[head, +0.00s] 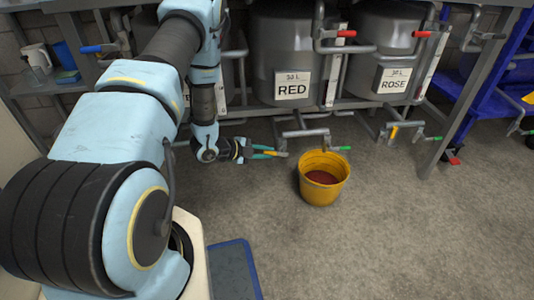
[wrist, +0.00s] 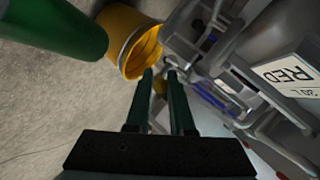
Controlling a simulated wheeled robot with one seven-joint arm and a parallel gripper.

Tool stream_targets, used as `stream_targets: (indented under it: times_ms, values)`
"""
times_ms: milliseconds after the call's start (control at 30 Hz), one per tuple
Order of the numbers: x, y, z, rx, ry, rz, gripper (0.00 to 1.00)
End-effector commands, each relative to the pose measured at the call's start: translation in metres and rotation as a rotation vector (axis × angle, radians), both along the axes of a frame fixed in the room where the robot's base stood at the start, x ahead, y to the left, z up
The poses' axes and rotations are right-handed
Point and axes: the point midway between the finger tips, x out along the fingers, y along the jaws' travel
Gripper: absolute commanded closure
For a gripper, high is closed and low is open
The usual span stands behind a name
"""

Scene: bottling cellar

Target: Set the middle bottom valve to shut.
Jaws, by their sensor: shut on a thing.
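The middle bottom valve (head: 303,134) is the grey pipework under the tank marked RED. Its lever has a green grip (head: 343,148) pointing right, just behind the yellow bucket's rim. My gripper (head: 283,154) is low, left of the bucket and in front of this valve, with its fingers pointing right. In the wrist view the dark green fingers (wrist: 161,77) are nearly together. A small yellowish thing (wrist: 159,87) shows between their tips; I cannot tell what it belongs to. The gap between the fingertips and the green grip is visible in the head view.
The yellow bucket (head: 323,190) with dark red contents stands on the floor close by. A large green cylinder (wrist: 50,28) is near the wrist camera. The ROSE bottom valve's green grip (head: 433,138) is further right. A blue-edged mat (head: 235,272) lies in front; floor at right is clear.

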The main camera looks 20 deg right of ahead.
Motion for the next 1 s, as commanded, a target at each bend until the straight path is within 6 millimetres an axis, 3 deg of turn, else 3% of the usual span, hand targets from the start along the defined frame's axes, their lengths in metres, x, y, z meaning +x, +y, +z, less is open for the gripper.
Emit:
stream_targets:
  times_ms: [600, 633, 867, 1000]
  values:
    - [-0.0010, -0.0009, -0.0024, -0.040, 0.006, -0.003, 1.00]
    - [-0.0010, -0.0009, -0.0024, -0.040, 0.006, -0.003, 0.76]
    - [-0.0005, -0.0004, -0.0026, -0.039, 0.005, -0.002, 0.50]
    - [-0.0003, -0.0001, -0.0026, -0.038, 0.004, -0.002, 0.49]
